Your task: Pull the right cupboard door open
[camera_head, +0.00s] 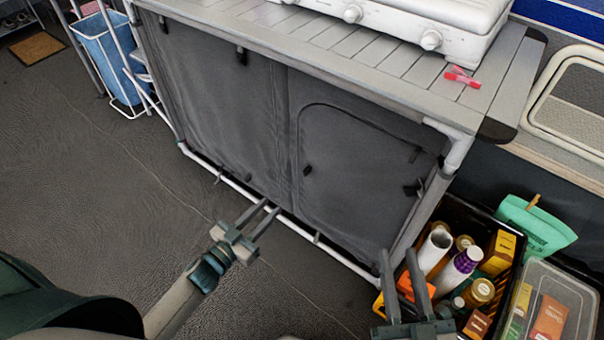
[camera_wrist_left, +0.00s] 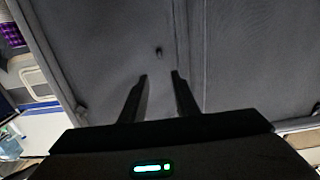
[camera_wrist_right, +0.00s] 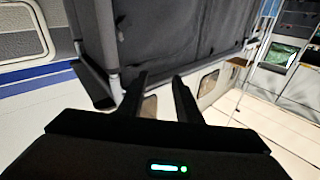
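The right cupboard door (camera_head: 350,190) is a dark grey fabric panel with an arched outline, and it looks closed. A small dark tab (camera_head: 308,170) sits near its left edge. In the left wrist view the tab (camera_wrist_left: 158,52) shows just beyond the fingertips, beside a seam. My left gripper (camera_head: 272,204) is open and empty, in front of the cupboard, below and left of the tab in the head view. My right gripper (camera_head: 398,251) is open and empty near the cupboard's lower right corner, apart from the door in the head view.
A black crate (camera_head: 458,208) of bottles and boxes stands right of the cupboard, beside a clear lidded bin (camera_head: 571,287). A white stove (camera_head: 400,18) and a red item (camera_head: 462,77) are on the slatted top (camera_head: 340,42). The floor (camera_head: 110,210) at left is clear.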

